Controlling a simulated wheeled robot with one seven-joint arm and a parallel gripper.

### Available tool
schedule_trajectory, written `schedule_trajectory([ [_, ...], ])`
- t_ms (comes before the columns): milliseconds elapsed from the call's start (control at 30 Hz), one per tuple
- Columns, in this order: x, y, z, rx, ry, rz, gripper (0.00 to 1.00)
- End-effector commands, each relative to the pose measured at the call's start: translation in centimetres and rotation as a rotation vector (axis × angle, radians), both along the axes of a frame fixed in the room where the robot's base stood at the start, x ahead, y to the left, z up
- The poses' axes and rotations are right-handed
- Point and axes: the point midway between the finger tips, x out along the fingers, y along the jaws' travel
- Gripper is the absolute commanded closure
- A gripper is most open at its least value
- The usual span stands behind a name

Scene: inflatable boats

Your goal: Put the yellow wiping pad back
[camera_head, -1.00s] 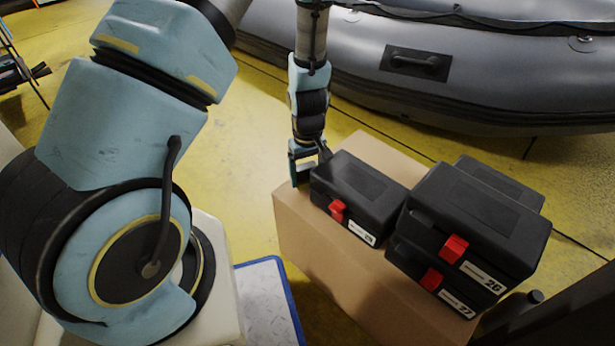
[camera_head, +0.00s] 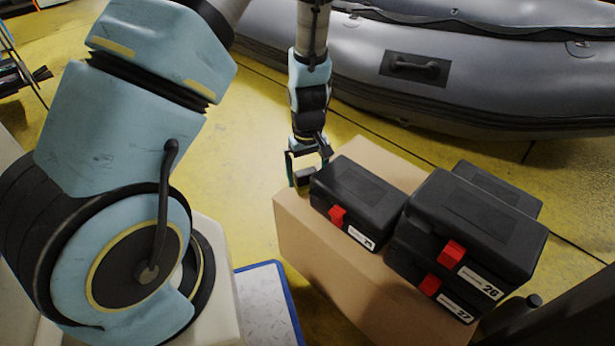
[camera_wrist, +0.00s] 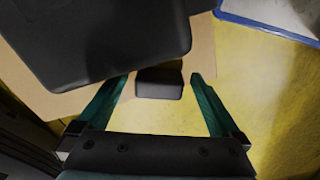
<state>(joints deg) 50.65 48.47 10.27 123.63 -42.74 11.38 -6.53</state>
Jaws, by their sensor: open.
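My gripper (camera_head: 306,178) is open and points down at the left back edge of the cardboard box (camera_head: 312,240), close beside the single black case (camera_head: 358,194). In the wrist view its two teal fingers (camera_wrist: 158,82) stand apart. A small dark block (camera_wrist: 160,85) sits between and just beyond the fingertips, apparently on the box; it also shows in the head view (camera_head: 304,180). It may be the wiping pad; its upper side looks dark grey, and I cannot make out clear yellow on it. No other pad shows.
Two stacked black cases with red latches (camera_head: 470,232) stand to the right on the box, with another case (camera_head: 498,186) behind. A grey inflatable boat (camera_head: 470,70) lies behind. A blue-edged plate (camera_head: 265,302) is on the yellow floor.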

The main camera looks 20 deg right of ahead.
Motion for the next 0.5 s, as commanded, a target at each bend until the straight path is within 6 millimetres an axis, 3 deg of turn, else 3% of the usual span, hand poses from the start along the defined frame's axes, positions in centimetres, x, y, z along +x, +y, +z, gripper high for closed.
schedule_trajectory([
  [33,0.0,-0.1,1.6,-0.002,-0.003,-0.003,0.00],
  [200,0.0,-0.1,5.3,-0.002,-0.002,-0.002,0.00],
  [500,0.0,0.0,9.3,0.000,0.000,-0.003,0.00],
])
